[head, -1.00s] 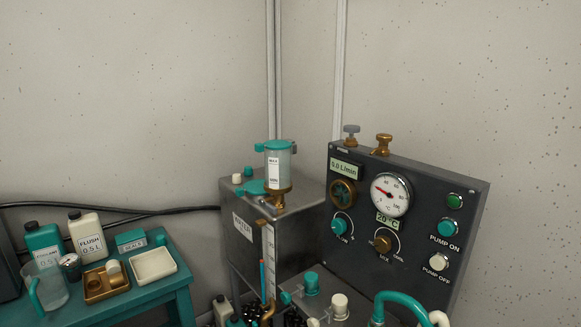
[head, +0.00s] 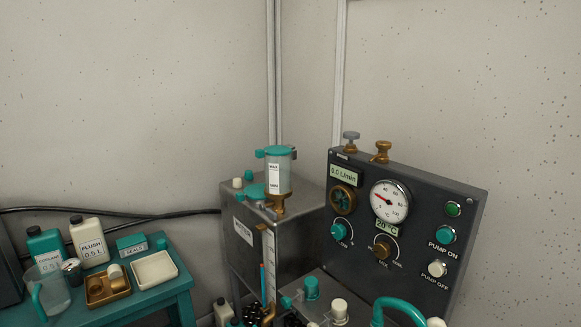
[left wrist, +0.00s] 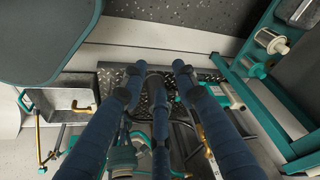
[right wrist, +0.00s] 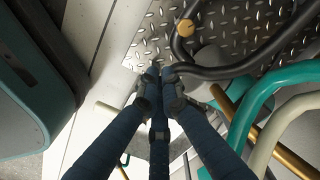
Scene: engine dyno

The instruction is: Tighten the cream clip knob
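A cream knob (head: 339,308), which looks like the cream clip knob, stands on a clear clip at the bottom of the head view, in front of the control panel. A teal knob (head: 311,288) on a similar clip is just left of it. Neither gripper shows in the head view, and the knob is not clearly seen in either wrist view. My left gripper (left wrist: 156,70) has its fingers spread and empty above the rig's hoses.
The control panel (head: 465,190) stands behind the knobs. A metal tank (head: 245,250) is to their left. A teal hose (head: 400,303) arches to their right. A teal table (head: 150,302) with bottles and trays is at far left. Hoses (right wrist: 285,80) lie right of my right gripper.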

